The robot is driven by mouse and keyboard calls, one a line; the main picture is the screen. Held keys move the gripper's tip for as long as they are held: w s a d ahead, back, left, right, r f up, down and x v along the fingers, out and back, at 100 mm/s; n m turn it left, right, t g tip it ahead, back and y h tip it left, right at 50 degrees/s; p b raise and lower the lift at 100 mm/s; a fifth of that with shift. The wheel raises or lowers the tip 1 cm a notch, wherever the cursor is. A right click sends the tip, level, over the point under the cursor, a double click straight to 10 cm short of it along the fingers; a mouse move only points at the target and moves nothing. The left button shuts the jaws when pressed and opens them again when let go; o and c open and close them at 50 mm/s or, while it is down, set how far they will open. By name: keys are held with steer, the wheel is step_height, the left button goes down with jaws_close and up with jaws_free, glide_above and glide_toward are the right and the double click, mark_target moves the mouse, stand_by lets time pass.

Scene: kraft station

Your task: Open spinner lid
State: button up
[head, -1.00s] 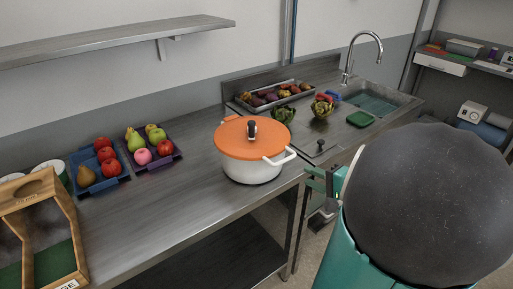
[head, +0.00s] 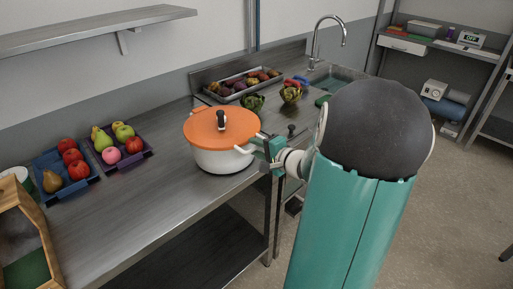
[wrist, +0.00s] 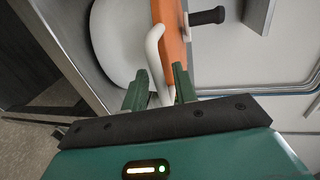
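A white round vessel (head: 222,160) with an orange lid (head: 207,130) stands upright on the steel counter. A black knob (head: 221,119) rises from the lid, which sits on the rim. A white side handle (head: 244,150) sticks out on the right. My gripper (head: 266,149) is at that handle side, below lid height. In the wrist view the two green fingers of my gripper (wrist: 159,82) are apart, with the white handle (wrist: 154,52) reaching between them and the orange lid edge (wrist: 172,40) close by. I cannot tell whether the fingers touch the handle.
Fruit trays (head: 64,172) and a wooden stand (head: 22,235) are at the left of the counter (head: 140,215). A vegetable tray (head: 240,84), artichokes and the sink (head: 342,83) lie behind. Counter in front of the vessel is clear.

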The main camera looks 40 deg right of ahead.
steer(key=shift+w, duration=0.25)
steer(key=shift+c, duration=0.5)
jaws_close()
